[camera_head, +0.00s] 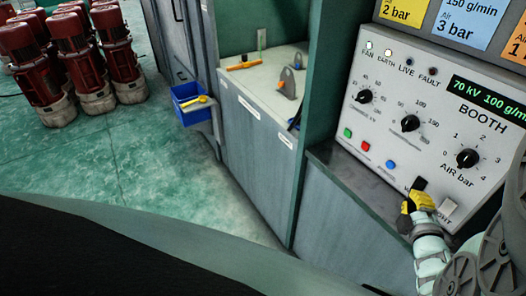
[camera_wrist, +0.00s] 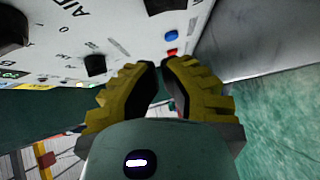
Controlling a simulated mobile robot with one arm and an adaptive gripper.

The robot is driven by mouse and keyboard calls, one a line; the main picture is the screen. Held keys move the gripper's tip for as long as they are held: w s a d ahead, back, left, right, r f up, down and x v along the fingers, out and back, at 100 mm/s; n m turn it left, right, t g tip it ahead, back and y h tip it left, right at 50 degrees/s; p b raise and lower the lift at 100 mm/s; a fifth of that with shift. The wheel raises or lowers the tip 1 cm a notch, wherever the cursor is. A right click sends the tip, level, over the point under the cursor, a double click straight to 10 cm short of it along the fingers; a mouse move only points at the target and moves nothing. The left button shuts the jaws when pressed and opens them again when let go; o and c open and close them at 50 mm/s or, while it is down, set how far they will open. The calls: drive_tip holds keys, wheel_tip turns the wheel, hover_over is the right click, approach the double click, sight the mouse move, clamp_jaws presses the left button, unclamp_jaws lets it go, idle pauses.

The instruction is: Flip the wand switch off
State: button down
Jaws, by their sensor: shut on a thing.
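My gripper (camera_head: 415,198) has yellow ridged fingers and is at the lower edge of the grey booth panel. Its fingers are drawn together at the wand switch, whose dark part (camera_head: 419,184) shows just above them in the head view. The fingers cover most of the label beside it, and the exact contact is hidden. In the wrist view the fingertips of my gripper (camera_wrist: 162,64) nearly meet, and the thing between them cannot be made out. Which way the switch is tilted cannot be told.
A pale rocker switch (camera_head: 448,208) is just right of my gripper. Above are a blue button (camera_head: 390,164), a red button (camera_head: 365,146) and the air bar knob (camera_head: 467,158). A dark ledge (camera_head: 345,172) runs below the panel. Green floor (camera_head: 150,170) lies open to the left.

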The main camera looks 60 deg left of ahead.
drive_tip(key=shift+b+v, duration=0.55)
drive_tip(key=shift+v, duration=2.3)
drive_tip(key=shift+f, duration=0.1)
